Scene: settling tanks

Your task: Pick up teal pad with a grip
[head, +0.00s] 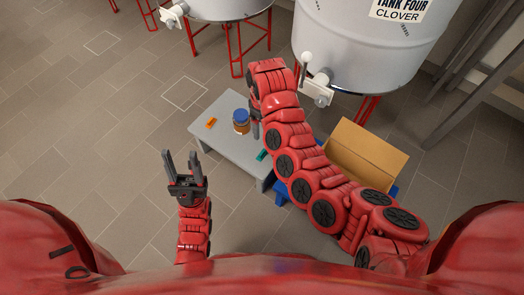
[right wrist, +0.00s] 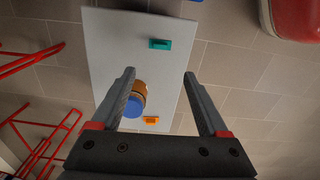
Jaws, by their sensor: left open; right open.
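The teal pad (head: 262,155) lies on the grey low table (head: 222,112), close to its right end in the head view, beside my right arm. In the right wrist view the teal pad (right wrist: 160,44) shows whole on the table, beyond the fingertips and apart from them. It has a raised grip on it. My right gripper (right wrist: 159,75) is open and empty above the table; in the head view it is partly hidden by its own arm. My left gripper (head: 181,158) is open and empty, left of the table over the floor.
An amber jar with a blue lid (head: 241,121) stands on the table near my right gripper. An orange pad (head: 211,122) lies left of it. An open cardboard box (head: 365,150) is right of my right arm. A tank (head: 365,45) with a valve stands behind. Floor at left is clear.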

